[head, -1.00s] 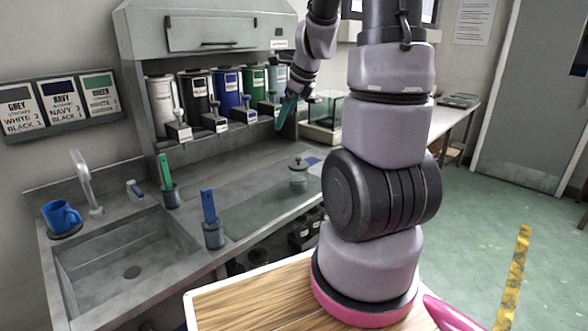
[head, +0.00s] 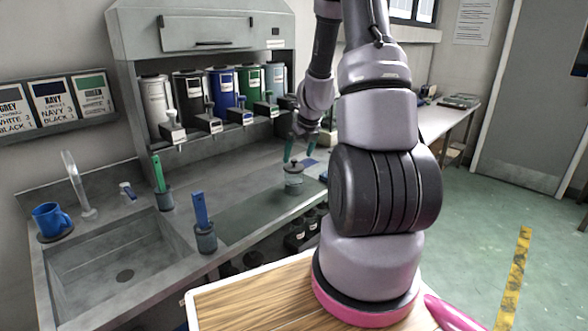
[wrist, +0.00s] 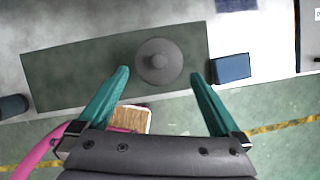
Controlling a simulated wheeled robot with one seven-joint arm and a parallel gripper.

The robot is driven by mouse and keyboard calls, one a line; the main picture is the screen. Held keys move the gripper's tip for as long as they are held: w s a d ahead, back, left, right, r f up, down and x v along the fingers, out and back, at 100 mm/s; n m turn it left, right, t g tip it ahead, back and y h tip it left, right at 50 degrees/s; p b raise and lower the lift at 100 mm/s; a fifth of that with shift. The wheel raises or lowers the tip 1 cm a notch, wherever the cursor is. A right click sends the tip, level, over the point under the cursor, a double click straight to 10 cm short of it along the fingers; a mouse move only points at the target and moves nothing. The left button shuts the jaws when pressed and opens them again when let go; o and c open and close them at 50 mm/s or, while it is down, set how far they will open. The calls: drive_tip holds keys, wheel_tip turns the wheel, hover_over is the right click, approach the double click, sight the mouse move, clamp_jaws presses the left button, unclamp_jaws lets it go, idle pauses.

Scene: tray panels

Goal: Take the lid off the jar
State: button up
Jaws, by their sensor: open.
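The jar (head: 293,182) stands upright on the counter, a small clear-looking jar with a grey knobbed lid (head: 293,166) on it. In the wrist view the round lid (wrist: 159,62) shows from above, with its knob at the centre. My gripper (head: 299,150) is above the jar in the head view, pointing down. In the wrist view its two green fingers (wrist: 158,75) are spread wide, one to each side of the lid, with nothing between them held. The lid lies slightly beyond the fingertips in that picture. The jar body is hidden under the lid there.
A dark green mat (wrist: 80,70) lies under the jar. A small blue object (wrist: 231,68) is close to the right finger. A holder with a blue-handled tool (head: 205,238) and the sink (head: 120,262) are to the left. Dispensers (head: 222,92) line the back.

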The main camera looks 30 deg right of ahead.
sight(296, 167)
drive_tip(key=shift+x, duration=2.3)
drive_tip(key=shift+s+a+f, duration=0.1)
drive_tip(key=shift+s, duration=0.05)
drive_tip(key=c, duration=1)
